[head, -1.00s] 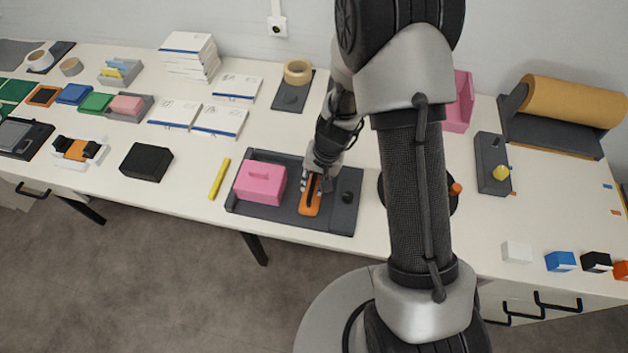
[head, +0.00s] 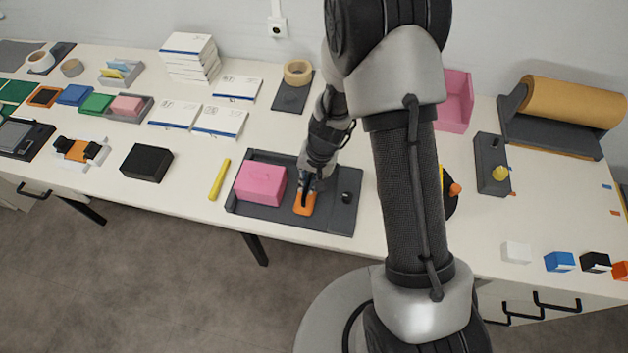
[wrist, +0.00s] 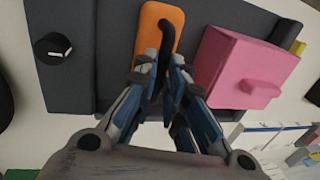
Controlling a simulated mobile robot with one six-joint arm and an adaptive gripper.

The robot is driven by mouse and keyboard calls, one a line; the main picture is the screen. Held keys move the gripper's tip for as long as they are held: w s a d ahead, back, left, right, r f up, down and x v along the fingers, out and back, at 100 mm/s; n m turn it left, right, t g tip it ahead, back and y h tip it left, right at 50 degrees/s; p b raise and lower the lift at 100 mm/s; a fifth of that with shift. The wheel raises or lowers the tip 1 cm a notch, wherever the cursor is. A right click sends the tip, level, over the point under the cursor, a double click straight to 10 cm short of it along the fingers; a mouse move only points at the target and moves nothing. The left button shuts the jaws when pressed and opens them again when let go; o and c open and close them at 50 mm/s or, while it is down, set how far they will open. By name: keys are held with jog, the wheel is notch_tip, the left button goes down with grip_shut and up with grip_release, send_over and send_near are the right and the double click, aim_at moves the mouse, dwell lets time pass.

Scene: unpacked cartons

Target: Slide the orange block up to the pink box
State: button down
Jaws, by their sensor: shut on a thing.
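The orange block (head: 304,206) lies on a dark grey tray (head: 330,220), with a dark raised handle on top. The pink box (head: 260,184) stands on the same tray, to the left of the block. My gripper (head: 307,186) is over the block, its fingers shut on the handle. In the wrist view, the orange block (wrist: 158,22) is ahead of the fingertips (wrist: 160,66) and the pink box (wrist: 245,66) is just to the right. A narrow dark gap shows between block and box. My fingers partly hide the block's near end.
A black knob (head: 346,198) sits on the tray's right part. A yellow stick (head: 219,180) and a black box (head: 147,162) lie left of the tray. White boxes (head: 220,119) stand behind. The tray between block and knob is clear.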

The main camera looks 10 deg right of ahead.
jog(key=a, duration=0.1)
jog(key=w+a, duration=0.1)
jog(key=a+p, duration=0.1)
jog(key=a, duration=0.1)
jog(key=shift+w, duration=0.4)
jog(key=c, duration=1.7)
grip_release()
jog(key=shift+o, duration=0.2)
